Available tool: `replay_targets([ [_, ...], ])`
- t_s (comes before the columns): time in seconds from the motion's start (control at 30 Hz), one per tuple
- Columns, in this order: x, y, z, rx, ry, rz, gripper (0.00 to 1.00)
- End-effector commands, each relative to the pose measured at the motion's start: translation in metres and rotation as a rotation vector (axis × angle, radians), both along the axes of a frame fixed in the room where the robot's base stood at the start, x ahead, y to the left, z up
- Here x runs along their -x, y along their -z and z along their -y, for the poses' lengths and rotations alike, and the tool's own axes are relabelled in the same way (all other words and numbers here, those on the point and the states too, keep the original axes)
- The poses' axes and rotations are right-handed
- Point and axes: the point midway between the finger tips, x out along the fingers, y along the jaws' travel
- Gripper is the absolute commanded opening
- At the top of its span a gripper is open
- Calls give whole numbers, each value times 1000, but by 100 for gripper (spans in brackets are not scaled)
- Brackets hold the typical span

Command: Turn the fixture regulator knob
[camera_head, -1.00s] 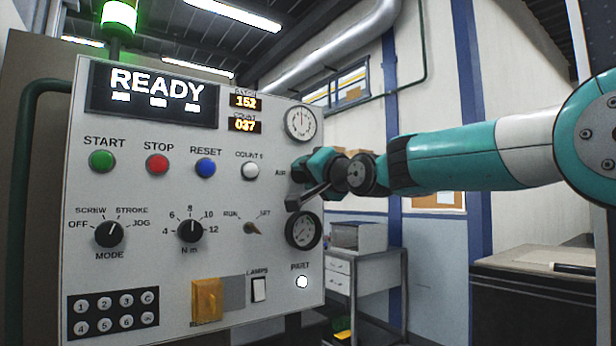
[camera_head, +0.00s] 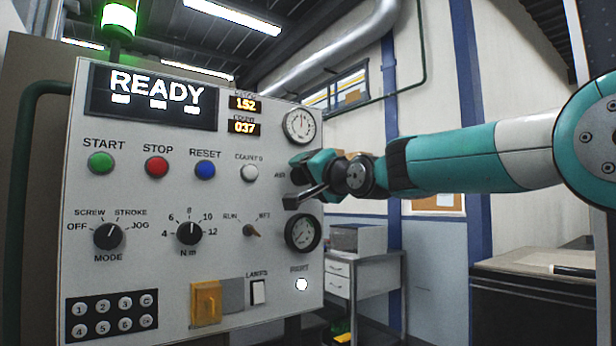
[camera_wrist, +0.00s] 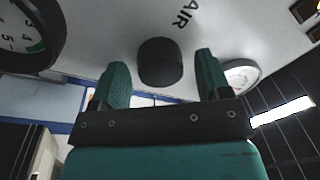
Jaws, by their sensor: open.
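The black round regulator knob (camera_wrist: 160,62) sticks out of the pale panel (camera_wrist: 190,25) beside the label AIR in the wrist view. My gripper (camera_wrist: 162,75) is open, its two teal fingers to the left and right of the knob. Gaps show on both sides of the knob, and nothing is gripped. In the head view my gripper (camera_head: 296,181) is at the panel's right edge, between two round gauges, and it hides the knob.
The upper gauge (camera_head: 299,125) and the lower gauge (camera_head: 303,232) lie close above and below my gripper. The panel carries buttons, a mode dial (camera_head: 109,236) and a torque dial (camera_head: 190,232). A grey drawer cart (camera_head: 365,270) stands behind at right.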

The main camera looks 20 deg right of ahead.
Motion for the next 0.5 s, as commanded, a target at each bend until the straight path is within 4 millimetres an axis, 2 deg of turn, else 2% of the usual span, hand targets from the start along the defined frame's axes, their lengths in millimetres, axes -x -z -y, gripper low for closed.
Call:
replay_targets([
  [0.17,6,1,2,0,0,0,70],
  [0.27,19,4,6,0,2,1,70],
  [0.5,74,11,25,0,3,3,70],
])
